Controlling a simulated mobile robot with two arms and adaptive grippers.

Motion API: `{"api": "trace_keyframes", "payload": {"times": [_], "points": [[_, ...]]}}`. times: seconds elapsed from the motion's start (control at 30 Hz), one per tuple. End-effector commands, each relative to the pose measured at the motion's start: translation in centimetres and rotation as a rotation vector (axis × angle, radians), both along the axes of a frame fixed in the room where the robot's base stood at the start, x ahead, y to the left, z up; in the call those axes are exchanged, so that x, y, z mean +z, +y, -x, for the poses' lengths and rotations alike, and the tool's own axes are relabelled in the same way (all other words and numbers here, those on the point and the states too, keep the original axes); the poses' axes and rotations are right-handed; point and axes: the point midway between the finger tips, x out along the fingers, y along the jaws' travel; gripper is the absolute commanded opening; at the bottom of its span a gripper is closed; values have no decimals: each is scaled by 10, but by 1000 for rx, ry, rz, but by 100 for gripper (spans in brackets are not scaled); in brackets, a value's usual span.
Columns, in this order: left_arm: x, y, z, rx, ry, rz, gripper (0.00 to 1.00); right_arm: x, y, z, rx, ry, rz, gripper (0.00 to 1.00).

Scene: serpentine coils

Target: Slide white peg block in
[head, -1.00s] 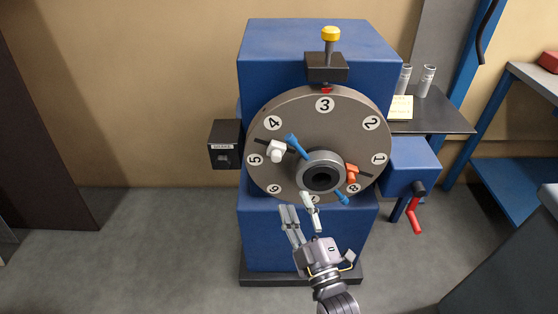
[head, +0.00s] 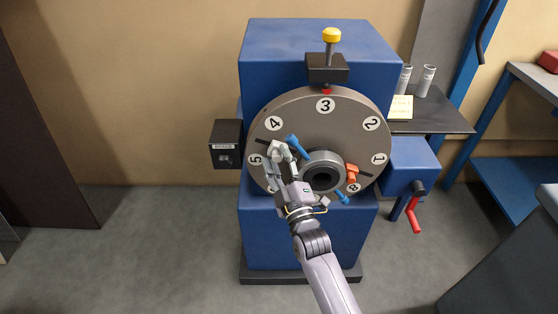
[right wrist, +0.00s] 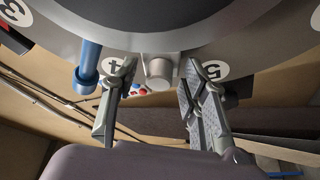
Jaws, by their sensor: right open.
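The round grey dial plate (head: 330,110) with numbered marks stands upright on the front of a blue machine. The white peg block sits on the dial's left side between marks 4 and 5; in the right wrist view it shows as a pale rounded block (right wrist: 158,72). In the head view my gripper largely hides it. My right gripper (head: 274,158) is open, with one finger on each side of the block. In the right wrist view small gaps show between fingers and block. My left gripper is not in view.
A blue peg (head: 297,146) lies close beside my right fingers. An orange block (head: 352,173) sits right of the central hub (head: 322,172). A black switch box (head: 226,145) stands left of the dial, and a red crank handle (head: 414,216) hangs at right.

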Motion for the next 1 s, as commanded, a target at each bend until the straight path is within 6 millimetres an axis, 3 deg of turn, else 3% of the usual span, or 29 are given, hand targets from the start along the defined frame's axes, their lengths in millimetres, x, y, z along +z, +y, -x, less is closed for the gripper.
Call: {"api": "trace_keyframes", "payload": {"times": [0.07, 0.67, 1.0], "points": [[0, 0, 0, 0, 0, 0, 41, 0, 0, 0, 0, 0, 0, 41], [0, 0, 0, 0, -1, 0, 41, -1, 0, 1, 0, 2, 1, 1], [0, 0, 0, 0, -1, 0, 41, -3, -1, 1, 1, 4, 2, 0]]}}
